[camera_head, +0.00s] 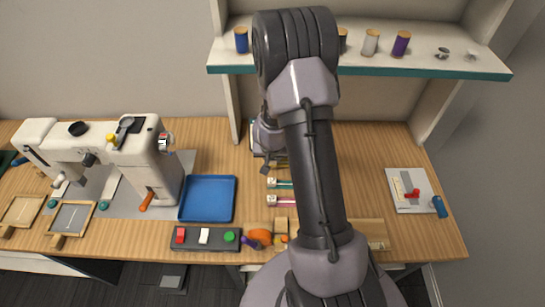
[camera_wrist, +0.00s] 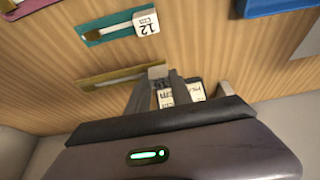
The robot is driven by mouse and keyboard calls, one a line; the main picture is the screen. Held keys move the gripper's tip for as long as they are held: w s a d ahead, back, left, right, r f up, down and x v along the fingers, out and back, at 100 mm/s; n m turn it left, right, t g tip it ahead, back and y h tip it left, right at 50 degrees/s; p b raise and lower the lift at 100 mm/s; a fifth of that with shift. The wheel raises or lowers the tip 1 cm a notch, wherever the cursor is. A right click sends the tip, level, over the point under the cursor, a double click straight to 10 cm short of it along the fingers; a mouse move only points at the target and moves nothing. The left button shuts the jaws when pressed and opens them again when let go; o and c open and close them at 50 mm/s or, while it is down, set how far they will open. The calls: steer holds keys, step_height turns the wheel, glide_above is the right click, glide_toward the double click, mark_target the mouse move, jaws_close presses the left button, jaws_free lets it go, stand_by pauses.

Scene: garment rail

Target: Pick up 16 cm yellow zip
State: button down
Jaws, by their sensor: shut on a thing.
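The yellow zip (camera_wrist: 108,77) lies as a flat olive-yellow strip on the wooden table in the wrist view, with its right end at my fingers. Its strip also shows partly in the head view (camera_head: 281,164), beside my arm. My gripper (camera_wrist: 158,78) is shut on the yellow zip at that right end. A white tag (camera_wrist: 165,98) marked "cm" shows between the fingers; its number is hidden. In the head view my arm hides the fingers.
A teal zip (camera_wrist: 108,32) with a "12" tag and a pink zip (camera_wrist: 30,8) lie beside the yellow one. A blue tray (camera_head: 207,199) stands left of the zips. A sewing machine (camera_head: 140,165) is further left. A shelf (camera_head: 430,68) with spools overhangs the back.

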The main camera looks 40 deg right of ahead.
steer(key=s+a+b, duration=0.1)
steer(key=s+a, duration=0.1)
steer(key=s+a+b, duration=0.1)
steer(key=s+a, duration=0.1)
steer(key=s, duration=0.1)
steer(key=s+a+b, duration=0.2)
steer(key=s, duration=0.1)
steer(key=shift+s+a+r, duration=0.2)
steer(key=shift+s, duration=0.05)
steer(key=s+a+p, duration=0.1)
steer(key=s+r+p, duration=0.1)
steer(key=shift+s+a+r, duration=0.15)
steer(key=shift+s+a, duration=0.25)
steer(key=p, duration=0.3)
steer(key=shift+s+a+p, duration=0.1)
steer(key=shift+s+p, duration=0.1)
steer(key=shift+p, duration=0.1)
steer(key=shift+s+a+p, duration=0.35)
steer(key=shift+s+p, duration=0.05)
steer(key=shift+p, duration=0.6)
steer(key=shift+a+f+p, duration=0.25)
steer(key=shift+p, duration=0.05)
